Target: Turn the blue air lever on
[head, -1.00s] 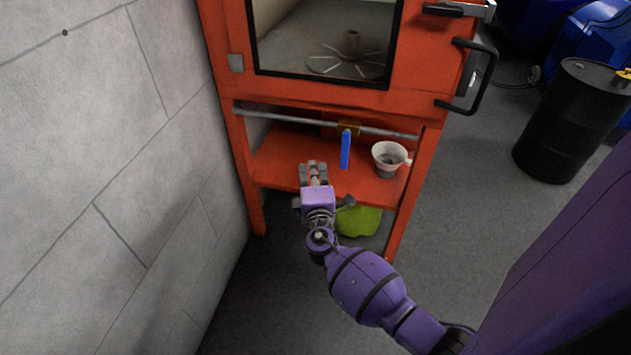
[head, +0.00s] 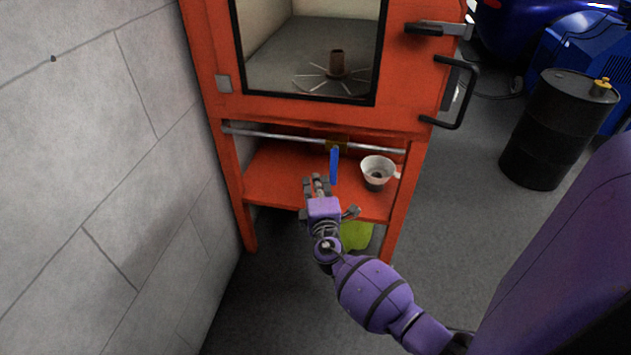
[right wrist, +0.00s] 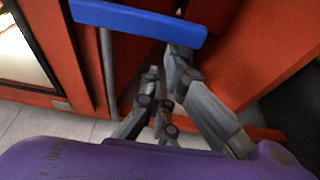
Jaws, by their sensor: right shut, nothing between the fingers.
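The blue air lever (head: 334,167) hangs straight down from a brass valve (head: 338,146) on the grey pipe under the red cabinet. My right gripper (head: 317,184) is just left of the lever's lower end in the head view, shut and empty. In the right wrist view the lever (right wrist: 138,18) crosses the top of the picture, close to the tips of my right gripper (right wrist: 168,72). One fingertip overlaps the lever's end there; I cannot tell whether they touch. My left gripper is not in view.
The pipe (head: 270,136) runs across above the red shelf (head: 275,174). A white cup (head: 376,172) stands on the shelf right of the lever. A green object (head: 356,235) lies below. A block wall (head: 90,150) is at left, a black drum (head: 548,130) at right.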

